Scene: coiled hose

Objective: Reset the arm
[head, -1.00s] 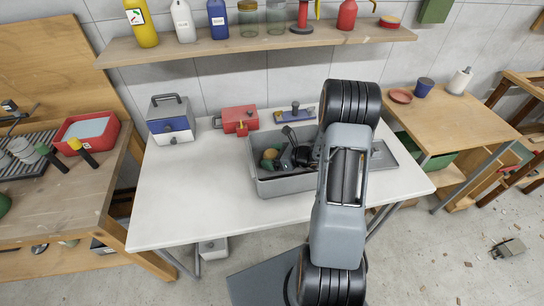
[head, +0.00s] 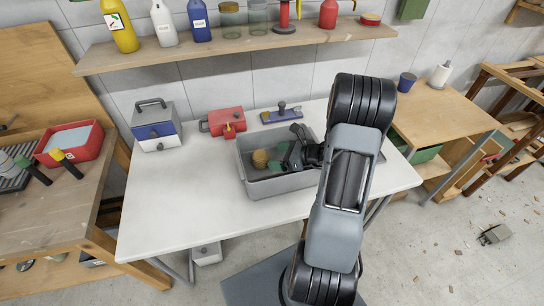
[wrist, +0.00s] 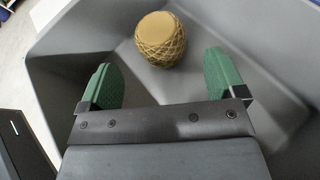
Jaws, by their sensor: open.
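My gripper (wrist: 162,76) has two green fingertips set wide apart with nothing between them. In the head view my gripper (head: 277,158) is at the grey bin, low over or inside its opening; its exact depth is hard to tell. A tan, round, cross-wound thing (wrist: 159,40) lies on the bin floor beyond the fingertips, apart from them. It also shows in the head view (head: 260,158), at the left of my gripper. The grey bin (head: 282,187) stands on the white table. My arm hides its right part. No coiled hose can be made out.
The white table (head: 165,215) is clear at the left and front. A blue-and-white toolbox (head: 155,127), a red box (head: 222,121) and a blue tool holder (head: 281,115) stand along its back. A shelf (head: 230,49) with bottles and jars hangs above. A wooden table (head: 440,113) stands at right.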

